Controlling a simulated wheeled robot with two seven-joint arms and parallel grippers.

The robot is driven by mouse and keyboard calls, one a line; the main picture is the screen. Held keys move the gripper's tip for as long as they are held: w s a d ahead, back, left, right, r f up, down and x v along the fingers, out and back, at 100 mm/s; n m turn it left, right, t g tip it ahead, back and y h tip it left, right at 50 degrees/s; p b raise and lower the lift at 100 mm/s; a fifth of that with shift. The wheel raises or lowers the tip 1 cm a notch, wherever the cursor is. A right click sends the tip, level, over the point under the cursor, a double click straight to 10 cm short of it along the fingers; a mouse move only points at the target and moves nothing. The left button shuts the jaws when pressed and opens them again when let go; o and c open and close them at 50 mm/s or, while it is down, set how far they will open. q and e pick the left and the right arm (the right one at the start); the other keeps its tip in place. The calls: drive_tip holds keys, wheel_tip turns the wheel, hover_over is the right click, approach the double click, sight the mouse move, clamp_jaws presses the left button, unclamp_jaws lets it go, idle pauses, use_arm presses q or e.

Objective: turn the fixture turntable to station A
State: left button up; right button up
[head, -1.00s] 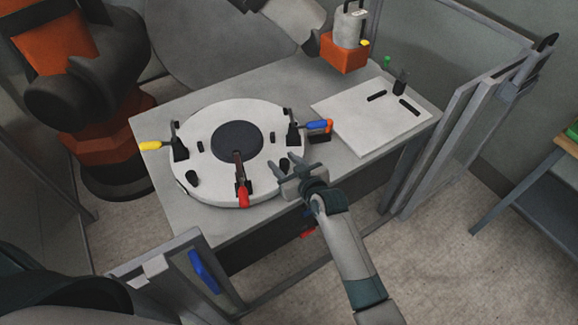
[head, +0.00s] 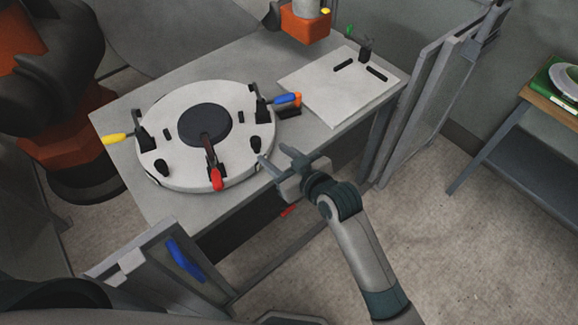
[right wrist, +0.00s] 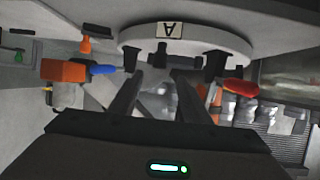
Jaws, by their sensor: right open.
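The fixture turntable (head: 180,160) is a round white disc with a dark round centre (head: 205,124). My right gripper (head: 274,156) is open and empty, just off the disc's front-right edge, near a black knob (head: 255,143). In the right wrist view, the open fingers (right wrist: 157,88) point towards the rim below the label. My left gripper is not in view.
The grey table (head: 120,105) bears the turntable and a white board (head: 330,100) with black bars. Frame panels stand at the right (head: 430,100) and front left (head: 150,265). Open floor lies at the right front.

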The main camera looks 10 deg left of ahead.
drive_tip(key=shift+b+v, duration=0.45)
drive_tip(key=shift+v, duration=2.45)
